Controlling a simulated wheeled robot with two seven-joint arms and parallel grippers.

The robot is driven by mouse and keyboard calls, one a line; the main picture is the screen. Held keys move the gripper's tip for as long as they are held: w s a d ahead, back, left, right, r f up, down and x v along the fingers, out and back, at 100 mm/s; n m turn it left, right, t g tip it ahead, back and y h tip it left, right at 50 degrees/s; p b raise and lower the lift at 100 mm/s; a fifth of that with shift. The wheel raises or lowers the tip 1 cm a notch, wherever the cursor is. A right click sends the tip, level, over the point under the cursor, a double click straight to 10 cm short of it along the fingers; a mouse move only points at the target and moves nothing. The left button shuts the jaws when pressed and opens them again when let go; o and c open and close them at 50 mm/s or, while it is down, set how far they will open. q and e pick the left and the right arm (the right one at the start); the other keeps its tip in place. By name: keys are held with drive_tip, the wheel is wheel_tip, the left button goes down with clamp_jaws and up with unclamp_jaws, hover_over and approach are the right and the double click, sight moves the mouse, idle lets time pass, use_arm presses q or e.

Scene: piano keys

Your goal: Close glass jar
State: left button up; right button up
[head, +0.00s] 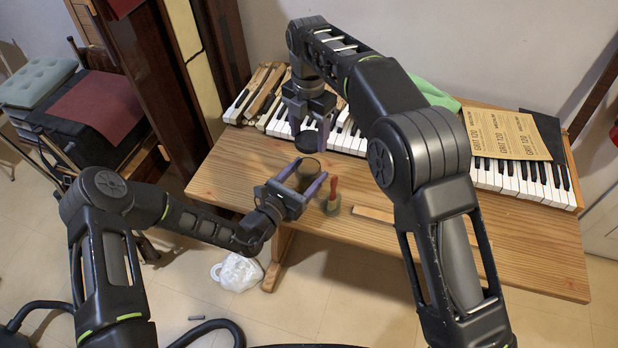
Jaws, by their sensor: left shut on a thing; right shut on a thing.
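The glass jar (308,168) is near the front left edge of the wooden table and shows as a dark round rim. My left gripper (303,180) is shut on the jar, with one purple fingertip on each side of it. A dark round lid (308,141) is above and behind the jar, apart from its rim. My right gripper (311,122) points down and is shut on the lid. The jar's lower part is hidden by my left gripper.
A red-handled tool (333,187) stands in a small holder just right of the jar. Piano keys (510,180) run along the back of the wooden table (540,255), with brown paper (508,134) on them. A wooden strip (375,215) lies at the right.

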use_arm(q)
clamp_jaws()
use_arm(e)
hover_over(307, 166)
drive_tip(key=shift+f, duration=2.5)
drive_tip(key=shift+f, duration=0.9)
drive_tip(key=shift+f, duration=0.55)
